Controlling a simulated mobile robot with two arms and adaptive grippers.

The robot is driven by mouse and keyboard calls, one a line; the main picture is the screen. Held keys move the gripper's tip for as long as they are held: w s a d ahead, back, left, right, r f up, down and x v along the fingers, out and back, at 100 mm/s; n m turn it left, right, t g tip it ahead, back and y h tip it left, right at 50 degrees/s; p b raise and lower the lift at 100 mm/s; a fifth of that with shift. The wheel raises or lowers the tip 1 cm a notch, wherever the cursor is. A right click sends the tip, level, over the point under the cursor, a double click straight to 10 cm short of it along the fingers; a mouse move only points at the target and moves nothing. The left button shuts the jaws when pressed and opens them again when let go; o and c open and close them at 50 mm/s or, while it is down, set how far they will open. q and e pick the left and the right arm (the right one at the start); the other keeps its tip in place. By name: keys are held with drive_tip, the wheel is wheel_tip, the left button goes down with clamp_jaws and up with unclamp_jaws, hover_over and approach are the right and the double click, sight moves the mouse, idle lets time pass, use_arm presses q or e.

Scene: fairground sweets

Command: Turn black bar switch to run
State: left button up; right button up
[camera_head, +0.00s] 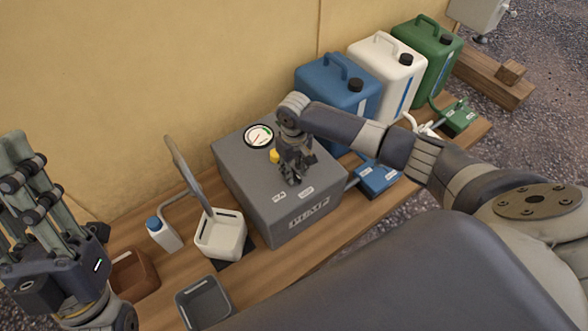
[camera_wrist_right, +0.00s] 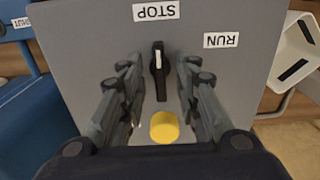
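The black bar switch (camera_wrist_right: 158,72) sits on top of the grey pump box (camera_head: 265,205). Its white mark lies at the end towards the STOP label (camera_wrist_right: 156,11). The RUN label (camera_wrist_right: 221,41) is to the right of STOP in the right wrist view. My right gripper (camera_head: 294,174) points down over the box top and hides the switch in the head view. In the wrist view its open fingers (camera_wrist_right: 156,77) stand on both sides of the bar, with gaps visible. My left gripper (camera_head: 24,160) is raised at the left edge, away from the box; its opening is unclear.
A yellow button (camera_wrist_right: 164,127) sits close to the switch, and a dial gauge (camera_head: 258,135) stands behind. Blue (camera_head: 335,88), white (camera_head: 388,72) and green (camera_head: 430,50) canisters stand at the back right. A white pump container (camera_head: 221,236) and a grey tray (camera_head: 203,302) are left.

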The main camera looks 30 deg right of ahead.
drive_tip(key=shift+c, duration=0.2)
clamp_jaws()
